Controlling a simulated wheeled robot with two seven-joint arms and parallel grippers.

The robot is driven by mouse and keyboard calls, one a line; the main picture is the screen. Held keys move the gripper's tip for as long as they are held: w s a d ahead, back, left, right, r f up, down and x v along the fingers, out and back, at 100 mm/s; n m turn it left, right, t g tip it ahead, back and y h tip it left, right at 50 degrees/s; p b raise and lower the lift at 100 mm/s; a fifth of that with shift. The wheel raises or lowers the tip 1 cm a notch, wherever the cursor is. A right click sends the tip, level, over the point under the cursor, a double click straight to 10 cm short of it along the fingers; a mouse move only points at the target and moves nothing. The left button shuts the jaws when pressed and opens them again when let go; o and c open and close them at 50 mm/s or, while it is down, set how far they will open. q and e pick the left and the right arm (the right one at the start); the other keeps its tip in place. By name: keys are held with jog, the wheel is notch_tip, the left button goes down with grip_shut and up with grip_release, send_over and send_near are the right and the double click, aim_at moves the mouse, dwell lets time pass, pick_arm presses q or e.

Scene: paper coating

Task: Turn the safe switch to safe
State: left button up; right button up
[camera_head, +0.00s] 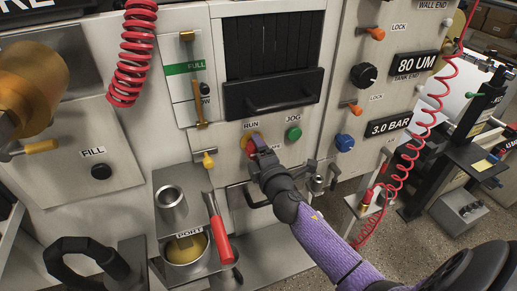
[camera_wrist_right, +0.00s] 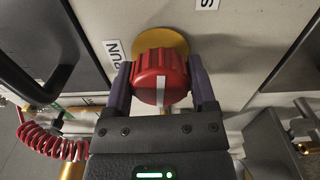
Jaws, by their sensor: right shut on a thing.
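The safe switch is a red ribbed knob (camera_wrist_right: 176,77) with a white stripe, on a round yellow plate (camera_wrist_right: 160,41); the plate also shows in the head view (camera_head: 244,138) on the machine's front panel. In the wrist view the stripe runs roughly up and down the picture. A RUN label (camera_wrist_right: 116,54) is beside the plate, and part of another label (camera_wrist_right: 208,3) shows at the top. My right gripper (camera_head: 254,146) is shut on the knob, with one purple finger on each side of it. In the head view the gripper hides most of the knob. My left gripper is not in view.
A green JOG button (camera_head: 293,134) is just right of the switch. A metal cup (camera_head: 171,208) stands below. A blue knob (camera_head: 344,142) and coiled red hose (camera_head: 406,169) are at right.

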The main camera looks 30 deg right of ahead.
jog(key=shift+n, duration=0.7)
jog(key=o, duration=1.2)
jog(key=shift+c, duration=0.2)
jog(key=v, duration=1)
jog(key=shift+p, duration=0.3)
jog(key=shift+d, duration=0.1)
